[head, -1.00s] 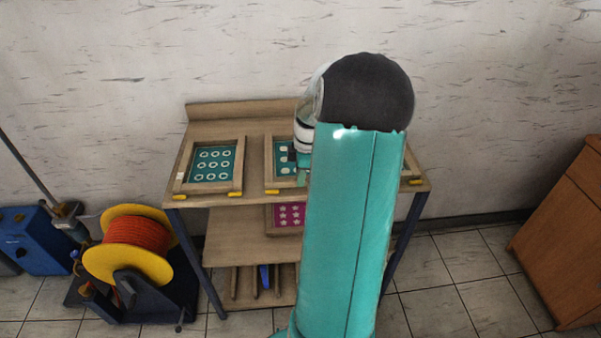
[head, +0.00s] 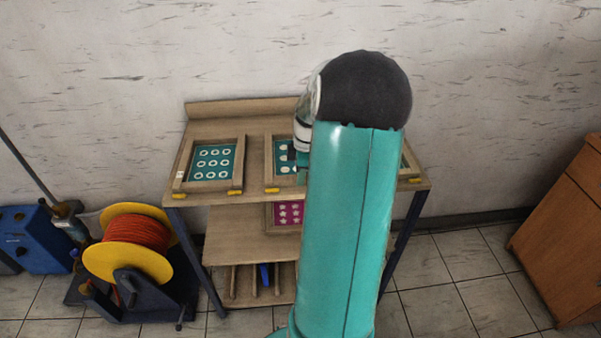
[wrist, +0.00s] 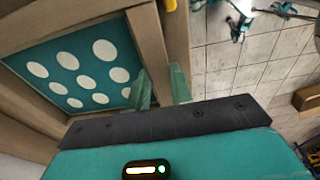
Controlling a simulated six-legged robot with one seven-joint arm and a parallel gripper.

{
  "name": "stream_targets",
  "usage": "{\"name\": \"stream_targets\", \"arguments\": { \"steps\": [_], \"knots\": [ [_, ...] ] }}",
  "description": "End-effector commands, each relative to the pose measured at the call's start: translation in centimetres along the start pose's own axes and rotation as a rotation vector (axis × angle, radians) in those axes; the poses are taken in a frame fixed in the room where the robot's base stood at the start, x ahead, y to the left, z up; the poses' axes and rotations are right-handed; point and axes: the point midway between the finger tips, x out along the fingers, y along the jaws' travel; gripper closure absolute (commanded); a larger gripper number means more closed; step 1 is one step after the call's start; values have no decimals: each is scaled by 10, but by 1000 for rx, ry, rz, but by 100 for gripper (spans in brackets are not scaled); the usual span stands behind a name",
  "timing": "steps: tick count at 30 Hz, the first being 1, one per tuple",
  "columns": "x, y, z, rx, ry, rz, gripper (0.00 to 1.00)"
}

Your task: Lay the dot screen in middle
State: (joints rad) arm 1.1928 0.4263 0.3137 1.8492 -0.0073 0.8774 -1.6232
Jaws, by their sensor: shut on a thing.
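The dot screen is a wooden frame (wrist: 149,40) around a teal panel with white dots (wrist: 80,67). In the head view the dot screen (head: 284,152) is at the middle of the upper table top, its right part hidden behind my arm. My gripper (wrist: 160,88) is shut on one wooden side bar of this frame in the wrist view. In the head view my arm covers the fingertips. I cannot tell whether the screen rests fully flat.
A ring-pattern screen (head: 213,162) lies left on the table top (head: 255,124). Another screen (head: 408,166) at the right is mostly hidden by my arm. A magenta star screen (head: 290,213) is on the lower shelf. An orange cable reel (head: 135,243) stands left; a cabinet (head: 562,235) stands right.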

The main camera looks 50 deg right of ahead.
Motion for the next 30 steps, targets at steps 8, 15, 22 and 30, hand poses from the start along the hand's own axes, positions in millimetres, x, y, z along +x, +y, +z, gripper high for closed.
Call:
{"name": "stream_targets", "arguments": {
  "steps": [8,15,22,30],
  "knots": [
    [0,0,0,0,0,1,100],
    [0,0,0,0,0,1,54],
    [1,0,0,0,0,-1,52],
    [-18,0,0,0,-1,2,52]
  ]
}}
